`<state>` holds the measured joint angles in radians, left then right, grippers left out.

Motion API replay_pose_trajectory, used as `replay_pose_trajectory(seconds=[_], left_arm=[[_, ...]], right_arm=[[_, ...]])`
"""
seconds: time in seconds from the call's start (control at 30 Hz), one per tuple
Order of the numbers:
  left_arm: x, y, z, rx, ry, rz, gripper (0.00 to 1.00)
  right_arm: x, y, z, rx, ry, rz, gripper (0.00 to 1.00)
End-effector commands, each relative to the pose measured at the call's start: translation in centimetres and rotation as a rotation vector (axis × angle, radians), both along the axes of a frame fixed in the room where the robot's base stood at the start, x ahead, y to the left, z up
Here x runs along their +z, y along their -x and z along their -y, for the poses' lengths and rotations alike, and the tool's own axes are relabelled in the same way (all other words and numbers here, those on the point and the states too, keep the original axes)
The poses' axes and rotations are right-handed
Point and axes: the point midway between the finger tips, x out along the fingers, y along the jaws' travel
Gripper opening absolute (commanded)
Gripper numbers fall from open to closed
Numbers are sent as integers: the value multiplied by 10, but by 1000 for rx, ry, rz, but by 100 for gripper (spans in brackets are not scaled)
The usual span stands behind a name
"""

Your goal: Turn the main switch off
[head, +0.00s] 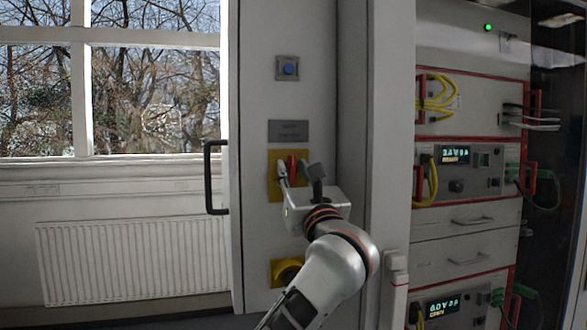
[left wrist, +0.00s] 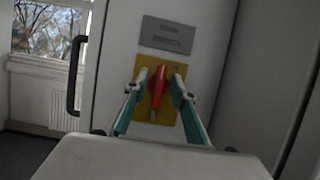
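The main switch has a red handle (head: 292,168) on a yellow plate (head: 273,192) on the tall grey cabinet panel. In the left wrist view the red handle (left wrist: 158,80) stands about upright on the yellow plate (left wrist: 174,62). My left gripper (head: 299,172) is in front of the plate. In the left wrist view the fingers of my left gripper (left wrist: 159,82) are apart, one on each side of the handle, with yellow showing between them and it. Whether a finger touches the handle is not clear. My right gripper is not in view.
A grey label plate (head: 288,131) and a blue button (head: 289,68) are above the switch. A yellow part (head: 284,270) is below, partly behind my arm. A black door handle (head: 208,178) sticks out at left. Racks with yellow cables (head: 435,98) stand at right.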

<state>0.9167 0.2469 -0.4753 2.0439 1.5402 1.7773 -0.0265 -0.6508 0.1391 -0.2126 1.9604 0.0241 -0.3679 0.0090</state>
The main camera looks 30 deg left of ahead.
Motion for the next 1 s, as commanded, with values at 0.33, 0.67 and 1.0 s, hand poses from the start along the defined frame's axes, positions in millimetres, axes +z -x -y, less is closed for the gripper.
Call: replay_pose_trajectory(seconds=[0.33, 0.67, 1.0], left_arm=[[2, -3, -4, 0, 0, 0, 26], [2, -3, -4, 1, 0, 0, 0], [-1, -4, -3, 0, 62, 69, 0]], right_arm=[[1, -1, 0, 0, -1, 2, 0], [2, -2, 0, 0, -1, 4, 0], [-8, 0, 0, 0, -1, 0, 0]])
